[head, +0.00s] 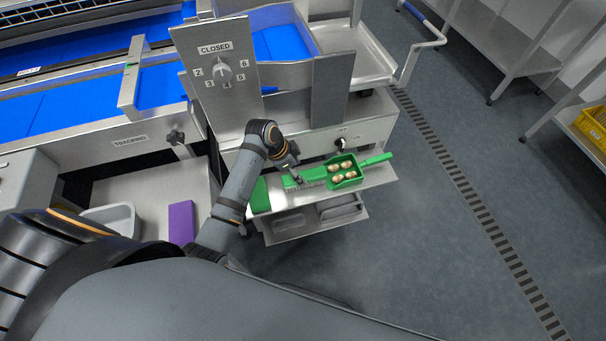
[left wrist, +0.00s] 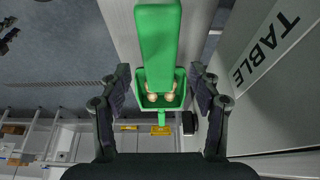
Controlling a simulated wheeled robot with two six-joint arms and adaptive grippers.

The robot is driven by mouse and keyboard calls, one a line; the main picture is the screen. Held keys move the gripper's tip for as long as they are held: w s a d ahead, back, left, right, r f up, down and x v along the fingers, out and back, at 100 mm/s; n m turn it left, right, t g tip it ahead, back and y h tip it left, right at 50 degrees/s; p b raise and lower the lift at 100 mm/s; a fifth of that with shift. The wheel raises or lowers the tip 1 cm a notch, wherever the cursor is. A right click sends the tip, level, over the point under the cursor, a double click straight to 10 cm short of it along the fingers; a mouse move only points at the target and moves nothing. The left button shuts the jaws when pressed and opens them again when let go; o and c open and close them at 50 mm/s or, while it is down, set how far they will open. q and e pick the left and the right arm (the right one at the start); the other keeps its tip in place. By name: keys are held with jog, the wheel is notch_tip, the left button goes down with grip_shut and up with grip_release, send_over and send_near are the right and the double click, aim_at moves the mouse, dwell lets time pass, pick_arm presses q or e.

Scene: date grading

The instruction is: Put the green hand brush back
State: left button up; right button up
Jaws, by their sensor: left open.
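The green hand brush (head: 291,182), with pale bristles, lies on a narrow steel shelf (head: 376,180) beside a green dustpan (head: 350,183). The dustpan holds several brownish round pieces, and its handle points right. My left gripper (head: 296,172) is just over the brush, partly covering it. In the left wrist view, my gripper (left wrist: 160,76) has its fingers spread on either side of the green strip of the brush (left wrist: 158,40), with gaps on both sides. The dustpan (left wrist: 180,100) shows beyond it. My right gripper is not in view.
A green block (head: 260,195) lies on the shelf, left of the brush. A steel panel with a dial (head: 222,72) stands behind. Grey trays (head: 340,208) sit under the shelf. A purple block (head: 181,222) lies at left. Open floor is to the right.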

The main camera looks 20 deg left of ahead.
pick_arm(q)
jog(key=v, duration=0.6)
jog(key=shift+s+a+r, duration=0.1)
jog(key=shift+r, duration=0.05)
